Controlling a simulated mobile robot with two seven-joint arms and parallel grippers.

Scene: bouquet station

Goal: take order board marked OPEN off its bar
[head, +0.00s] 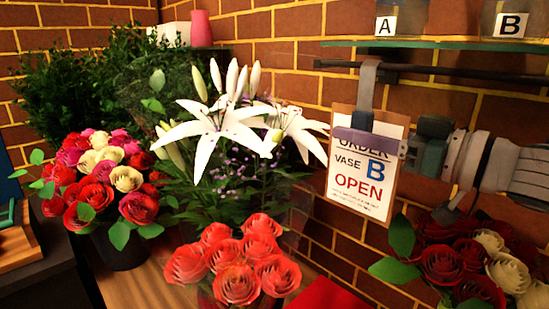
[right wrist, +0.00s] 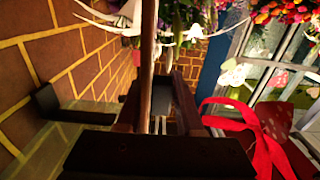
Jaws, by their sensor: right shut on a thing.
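The order board (head: 345,185) is a white card on a brown backing, reading "ORDER VASE B OPEN". Its grey hook (head: 366,90) reaches up to the dark bar (head: 450,73) on the brick wall, and its top appears to lie over the bar. My right gripper (head: 368,142) comes in from the right and is shut on the board at its upper part, covering some of the first line. In the right wrist view the board (right wrist: 148,65) shows edge-on as a brown strip between the fingers. My left gripper is not in view.
A glass shelf (head: 450,44) with pots marked A (head: 386,26) and B (head: 510,26) is above the bar. White lilies (head: 215,130) stand close left of the board. Red roses (head: 237,265) are below, and more roses (head: 445,265) sit under my right arm.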

